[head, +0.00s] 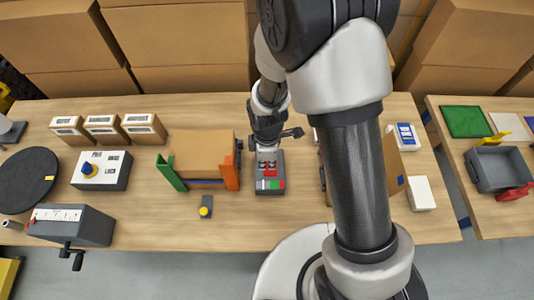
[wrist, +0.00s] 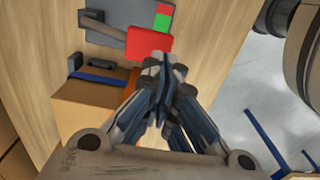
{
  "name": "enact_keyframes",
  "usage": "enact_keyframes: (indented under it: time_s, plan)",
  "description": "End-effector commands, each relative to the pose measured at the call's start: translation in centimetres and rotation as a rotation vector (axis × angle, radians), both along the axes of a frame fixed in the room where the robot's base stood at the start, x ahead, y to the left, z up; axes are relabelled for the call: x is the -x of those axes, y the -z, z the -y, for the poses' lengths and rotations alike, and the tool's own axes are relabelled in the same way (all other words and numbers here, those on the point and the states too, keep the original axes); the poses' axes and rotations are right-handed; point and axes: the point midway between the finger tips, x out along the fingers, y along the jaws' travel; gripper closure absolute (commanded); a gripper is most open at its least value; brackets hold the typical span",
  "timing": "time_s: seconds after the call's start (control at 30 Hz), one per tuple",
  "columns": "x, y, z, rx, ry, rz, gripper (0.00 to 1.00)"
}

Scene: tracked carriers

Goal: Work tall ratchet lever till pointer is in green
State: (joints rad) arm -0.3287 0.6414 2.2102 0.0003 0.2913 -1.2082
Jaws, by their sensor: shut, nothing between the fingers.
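The grey ratchet device (head: 270,187) stands on the table near the middle, with a red and green scale on its front part. In the wrist view the scale (wrist: 162,15) shows a red patch above a green one. The red lever end (wrist: 148,43) lies just beyond my fingertips; I cannot tell if they touch it. My gripper (wrist: 161,62) is shut and empty, its fingers together. I cannot make out the pointer.
A cardboard box between green and orange panels (head: 231,175) stands just left of the device. A yellow button block (head: 205,207) is in front of it. A panel (head: 392,165) and white boxes stand to the right, partly behind my arm.

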Motion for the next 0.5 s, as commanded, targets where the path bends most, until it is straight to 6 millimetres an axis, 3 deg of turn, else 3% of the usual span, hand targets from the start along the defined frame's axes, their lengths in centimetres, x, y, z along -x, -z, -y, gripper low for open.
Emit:
enact_keyframes:
  time_s: [0.2,0.5]
  plan:
    - [0.0,2.6,0.0,0.000,0.000,0.000,1.00]
    - [0.0,3.1,0.0,0.000,0.000,0.001,1.00]
